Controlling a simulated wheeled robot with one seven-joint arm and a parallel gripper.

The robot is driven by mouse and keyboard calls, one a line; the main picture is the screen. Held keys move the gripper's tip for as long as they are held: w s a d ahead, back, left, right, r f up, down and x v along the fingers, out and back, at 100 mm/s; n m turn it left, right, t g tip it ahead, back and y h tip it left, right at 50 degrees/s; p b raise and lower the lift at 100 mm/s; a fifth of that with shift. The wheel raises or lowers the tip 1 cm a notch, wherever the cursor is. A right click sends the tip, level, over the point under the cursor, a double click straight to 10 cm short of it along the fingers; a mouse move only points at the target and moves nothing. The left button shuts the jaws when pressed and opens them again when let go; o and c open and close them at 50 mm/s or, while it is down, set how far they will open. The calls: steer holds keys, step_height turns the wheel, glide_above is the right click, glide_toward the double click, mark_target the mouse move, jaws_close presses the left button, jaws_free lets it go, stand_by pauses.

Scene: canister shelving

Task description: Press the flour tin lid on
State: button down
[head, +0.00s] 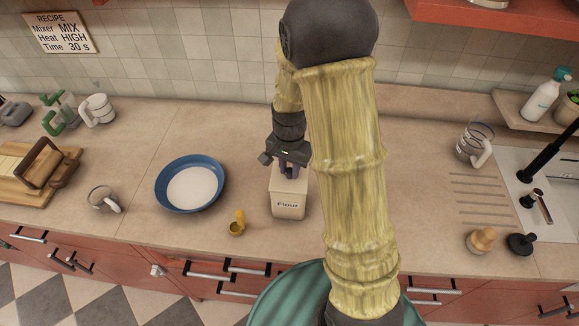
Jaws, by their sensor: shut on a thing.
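The flour tin (288,204) is a cream, box-shaped canister with "Flour" written on its front. It stands upright on the counter near the middle of the head view. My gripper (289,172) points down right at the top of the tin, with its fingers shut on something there. The thing between the fingers appears to be the flour tin lid, though the fingers hide much of it. I cannot tell whether the lid is fully seated on the tin.
A blue bowl (164,199) with white contents stands left of the tin. A yellow scoop (237,224) lies in front, between them. A glass mug (101,198) stands further left. The counter (425,225) right of my arm is clear up to the sink's drainboard.

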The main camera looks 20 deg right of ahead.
stand_by(0.8)
steer(key=c, duration=0.7)
jaws_free()
steer(key=shift+o, duration=0.2)
steer(key=shift+r+p, duration=3.05)
steer(key=shift+r, duration=0.5)
steer(key=shift+f, duration=0.1)
